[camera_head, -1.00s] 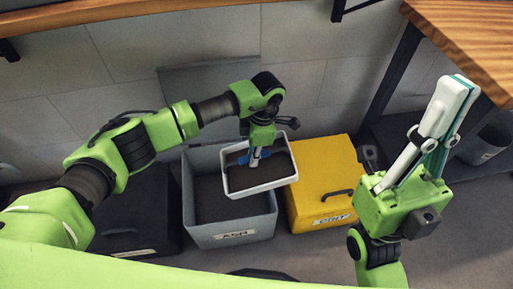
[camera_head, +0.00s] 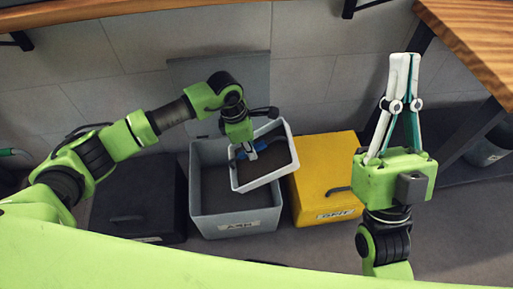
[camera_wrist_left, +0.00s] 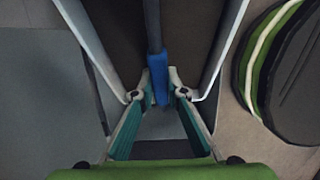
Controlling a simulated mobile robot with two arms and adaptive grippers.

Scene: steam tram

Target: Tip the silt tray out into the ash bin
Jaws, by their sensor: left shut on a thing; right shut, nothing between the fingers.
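The silt tray (camera_head: 263,183) is a pale, shallow tray with dark silt (camera_head: 270,163) in it. It hangs tilted over the right part of the grey ash bin (camera_head: 207,225), its right end reaching towards the yellow bin. My left gripper (camera_head: 248,152) is shut on the tray's blue handle (camera_head: 240,153). In the left wrist view the blue handle (camera_wrist_left: 159,84) is between the fingers, with tray walls either side. The ash bin is open, with a dark inside; the tray hides part of it. My right gripper (camera_head: 403,58) is shut, empty and pointing up, right of the bins.
A yellow lidded bin (camera_head: 318,150) stands right of the ash bin, and a black box (camera_head: 140,200) stands left. A wooden worktop (camera_head: 470,40) juts in at upper right. A dark bucket (camera_head: 485,150) stands below it. The wall is close behind the bins.

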